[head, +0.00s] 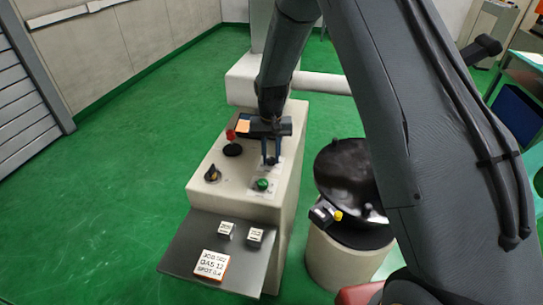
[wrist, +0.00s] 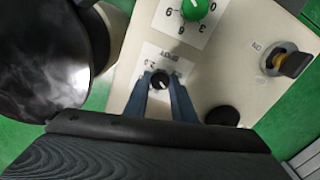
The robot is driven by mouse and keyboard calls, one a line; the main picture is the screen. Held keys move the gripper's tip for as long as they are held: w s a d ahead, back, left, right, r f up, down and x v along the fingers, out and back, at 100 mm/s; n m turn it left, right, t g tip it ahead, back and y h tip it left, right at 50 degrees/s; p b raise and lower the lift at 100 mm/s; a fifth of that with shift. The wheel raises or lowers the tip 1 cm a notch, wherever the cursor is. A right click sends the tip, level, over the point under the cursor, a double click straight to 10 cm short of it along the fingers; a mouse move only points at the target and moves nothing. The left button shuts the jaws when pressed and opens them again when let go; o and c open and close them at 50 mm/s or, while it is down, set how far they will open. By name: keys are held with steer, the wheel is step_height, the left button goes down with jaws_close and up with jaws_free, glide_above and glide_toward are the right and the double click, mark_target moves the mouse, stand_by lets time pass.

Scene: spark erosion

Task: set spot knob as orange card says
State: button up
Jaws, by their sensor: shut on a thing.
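The spot knob (wrist: 160,81) is a small black knob on a white plate marked SPOT (wrist: 168,56), upside down in the wrist view. My gripper (wrist: 160,88) is shut on it, a blue finger on each side. In the head view my gripper (head: 270,161) points down at the machine's top panel and hides the knob. The orange-edged card (head: 212,265) lies on the dark shelf. Its lines seem to read JOB, GAS 12 and SPOT 0.4, but the digits are small and uncertain. The knob's pointer setting is not clear.
A green knob (head: 262,184) with its own number plate is close by. A yellow-and-black switch (wrist: 288,62) and a red-topped black control (head: 232,149) share the panel. A round black-topped drum (head: 345,255) stands at right.

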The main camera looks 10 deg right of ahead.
mark_target(271, 160)
steer(key=o, duration=1.1)
steer(key=shift+c, duration=0.2)
steer(key=shift+r+b, duration=1)
steer(key=shift+r, duration=2.95)
steer(key=s+d+r, duration=0.2)
steer(key=s+d, duration=0.1)
steer(key=s, duration=0.4)
steer(key=s+d+r, duration=0.2)
steer(key=s+d, duration=0.2)
steer(key=s, duration=0.3)
steer(key=shift+r+n+t, duration=0.25)
steer(key=shift+n+t, duration=0.05)
steer(key=shift+n, duration=0.3)
steer(key=s+d, duration=0.1)
steer(key=s, duration=0.3)
steer(key=s+d, duration=0.1)
steer(key=s, duration=0.3)
steer(key=s+d, duration=0.1)
steer(key=s, duration=0.3)
steer(key=shift+s+d+r, duration=0.1)
steer(key=shift+s+d, duration=0.1)
steer(key=shift+d, duration=0.05)
steer(key=shift+c, duration=0.4)
